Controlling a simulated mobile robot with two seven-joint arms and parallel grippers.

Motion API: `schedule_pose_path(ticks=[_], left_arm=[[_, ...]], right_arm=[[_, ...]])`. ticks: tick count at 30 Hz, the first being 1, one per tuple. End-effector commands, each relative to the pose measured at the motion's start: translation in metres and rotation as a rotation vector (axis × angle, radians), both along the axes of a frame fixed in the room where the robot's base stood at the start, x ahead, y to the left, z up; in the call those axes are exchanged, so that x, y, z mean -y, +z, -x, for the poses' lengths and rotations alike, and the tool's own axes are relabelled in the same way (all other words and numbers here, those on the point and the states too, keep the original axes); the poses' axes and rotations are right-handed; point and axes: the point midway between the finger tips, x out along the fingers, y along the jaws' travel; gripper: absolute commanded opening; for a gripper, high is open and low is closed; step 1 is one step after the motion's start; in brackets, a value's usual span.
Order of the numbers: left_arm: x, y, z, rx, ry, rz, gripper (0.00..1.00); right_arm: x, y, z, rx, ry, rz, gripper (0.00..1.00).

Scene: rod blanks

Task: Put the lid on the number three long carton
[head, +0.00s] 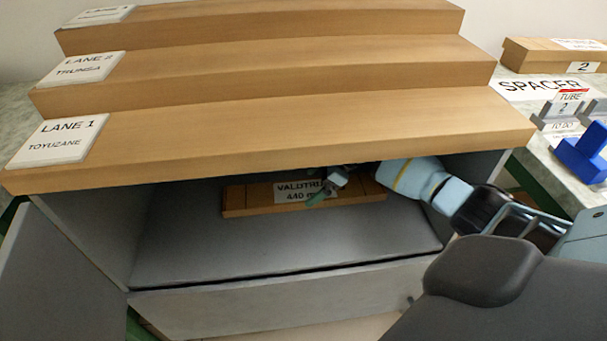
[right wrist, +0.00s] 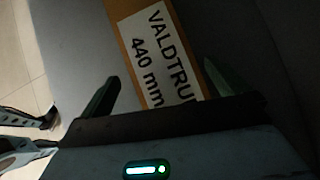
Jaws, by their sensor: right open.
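A long brown cardboard piece (head: 255,211) with a white label reading "VALDTRU…" and "440 m…" lies inside the grey compartment under the lane shelves. I cannot tell whether it is a lid or a whole carton, and no number three shows on it. My right gripper (head: 325,190) reaches into the compartment from the right, at the label. In the right wrist view the open fingers lie on either side of the labelled piece (right wrist: 127,42), with nothing clearly gripped. My left gripper is not in view. No carton marked 3 is readable.
The stepped wooden shelves (head: 300,125) overhang my right arm closely. The compartment's grey floor (head: 270,250) is clear in front of the piece. On the right table stand a brown carton marked 2 (head: 535,57), a "SPACER" sign (head: 540,87), grey holders and a blue block (head: 580,155).

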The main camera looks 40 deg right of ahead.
Motion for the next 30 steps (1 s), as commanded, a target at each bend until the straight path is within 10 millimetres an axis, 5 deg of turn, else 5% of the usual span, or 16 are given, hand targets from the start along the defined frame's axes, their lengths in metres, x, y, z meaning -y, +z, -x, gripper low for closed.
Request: schedule_pose_path(ticks=[4, 12, 20, 30], left_arm=[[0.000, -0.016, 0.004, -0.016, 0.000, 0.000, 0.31], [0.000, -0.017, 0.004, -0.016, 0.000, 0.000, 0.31], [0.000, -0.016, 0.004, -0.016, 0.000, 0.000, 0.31], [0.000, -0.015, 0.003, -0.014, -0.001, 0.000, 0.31]], right_arm=[[-0.009, -0.021, -0.009, -0.002, -0.001, -0.001, 1.00], [-0.012, -0.021, -0.012, 0.000, -0.001, 0.000, 1.00], [-0.012, -0.021, -0.011, 0.000, 0.000, 0.000, 0.69], [-0.012, -0.020, -0.011, 0.000, 0.000, 0.000, 0.67]])
